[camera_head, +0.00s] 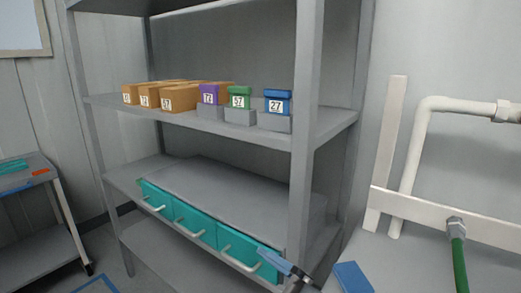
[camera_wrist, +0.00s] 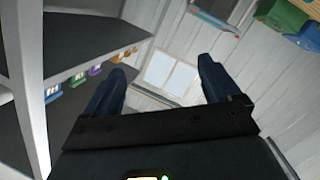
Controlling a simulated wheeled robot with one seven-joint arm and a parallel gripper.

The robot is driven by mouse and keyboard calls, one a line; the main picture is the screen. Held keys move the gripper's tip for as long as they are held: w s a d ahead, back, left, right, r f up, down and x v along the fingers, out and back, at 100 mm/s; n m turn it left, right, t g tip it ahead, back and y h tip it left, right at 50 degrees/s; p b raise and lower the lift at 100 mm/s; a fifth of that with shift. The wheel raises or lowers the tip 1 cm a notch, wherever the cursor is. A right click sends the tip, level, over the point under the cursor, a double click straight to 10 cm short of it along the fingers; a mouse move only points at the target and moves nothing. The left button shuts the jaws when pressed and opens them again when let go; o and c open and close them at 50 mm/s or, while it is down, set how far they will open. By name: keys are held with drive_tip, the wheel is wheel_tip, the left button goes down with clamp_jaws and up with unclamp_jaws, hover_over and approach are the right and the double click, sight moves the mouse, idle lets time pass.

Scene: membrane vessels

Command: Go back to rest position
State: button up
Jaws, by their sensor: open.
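My gripper (camera_wrist: 162,70) is open and empty in the wrist view. Its two dark blue fingers stand wide apart with nothing between them. Beyond them are a pale wall and a window-like pair of white panels (camera_wrist: 172,76). In the head view, blue parts at the bottom edge, in front of the shelf's right side, look like my gripper's fingers; most of the arm is out of that frame.
The grey shelf rack (camera_head: 305,100) holds cardboard boxes (camera_head: 180,100) and purple, green and blue (camera_head: 278,103) numbered containers. Teal drawers (camera_head: 193,223) sit lower down. A white pipe (camera_head: 455,104) and green hose (camera_head: 458,262) are at right, a side table (camera_head: 22,180) at left.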

drive_tip(key=s+d+f+m+t+h, duration=0.1)
drive_tip(key=s+d+f+m+h, duration=0.4)
drive_tip(key=s, duration=0.3)
drive_tip(key=s+d+f+m+t+h, duration=0.1)
drive_tip(key=s+d+f+m+h, duration=0.2)
drive_tip(key=s+d+f+m, duration=0.4)
drive_tip(key=s+d+r+m+h, duration=0.1)
drive_tip(key=s+d, duration=0.4)
drive_tip(key=s, duration=0.3)
drive_tip(key=s+d+r+m+h, duration=0.1)
drive_tip(key=s+d+r+m, duration=0.1)
drive_tip(key=s+d, duration=0.3)
drive_tip(key=s, duration=0.4)
drive_tip(key=shift+s+r+h, duration=0.15)
drive_tip(key=shift+s+h, duration=0.15)
